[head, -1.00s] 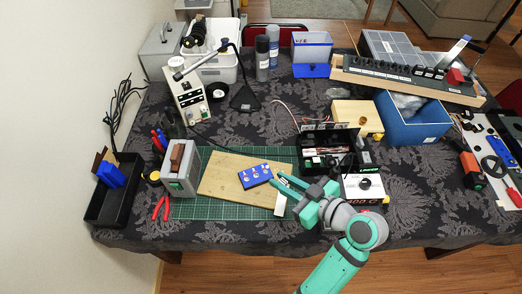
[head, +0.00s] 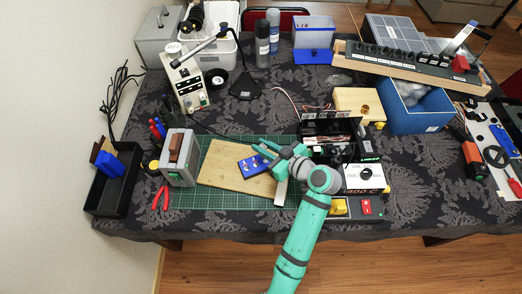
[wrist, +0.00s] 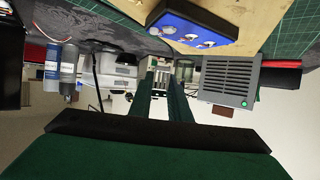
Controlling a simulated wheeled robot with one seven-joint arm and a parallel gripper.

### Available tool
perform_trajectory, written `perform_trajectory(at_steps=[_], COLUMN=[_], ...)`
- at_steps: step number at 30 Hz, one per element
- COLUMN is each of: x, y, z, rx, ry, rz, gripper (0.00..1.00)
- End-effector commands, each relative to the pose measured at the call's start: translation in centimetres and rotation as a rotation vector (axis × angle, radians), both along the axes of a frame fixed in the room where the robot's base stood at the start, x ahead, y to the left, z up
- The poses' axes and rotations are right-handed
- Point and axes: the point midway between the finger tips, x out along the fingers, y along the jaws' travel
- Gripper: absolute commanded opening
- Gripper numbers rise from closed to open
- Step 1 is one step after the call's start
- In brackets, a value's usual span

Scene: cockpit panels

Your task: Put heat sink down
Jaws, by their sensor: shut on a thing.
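My gripper (head: 264,149) hangs over the cutting mat, just above and right of the blue box with knobs in the head view. In the wrist view its two green fingers (wrist: 162,82) are closed around a small silvery block, the heat sink (wrist: 160,70). The heat sink is too small and too covered by the fingers to make out in the head view. The blue box (head: 252,165) lies on a wooden board (head: 225,172); it also shows at the top of the wrist view (wrist: 195,22).
The green cutting mat (head: 230,200) has free room in front of the board. An open black toolbox (head: 318,150) stands right of my gripper. A grey box (head: 178,160) stands left of the board. A black tray (head: 105,195) is at the far left.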

Motion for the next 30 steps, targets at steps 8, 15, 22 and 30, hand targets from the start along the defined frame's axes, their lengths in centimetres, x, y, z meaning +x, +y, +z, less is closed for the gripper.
perform_trajectory(at_steps=[8,15,22,30], x=[1.1,1.1,1.1,1.1], y=[0.6,0.5,0.5,0.5], z=[-1.6,-4.5,-4.5,-4.7], rx=[0.0,0.001,0.0,0.0], ry=[0.002,0.001,0.0,0.0], rz=[0.001,-0.002,-0.001,-0.001], gripper=[0.0,0.0,0.0,0.35])
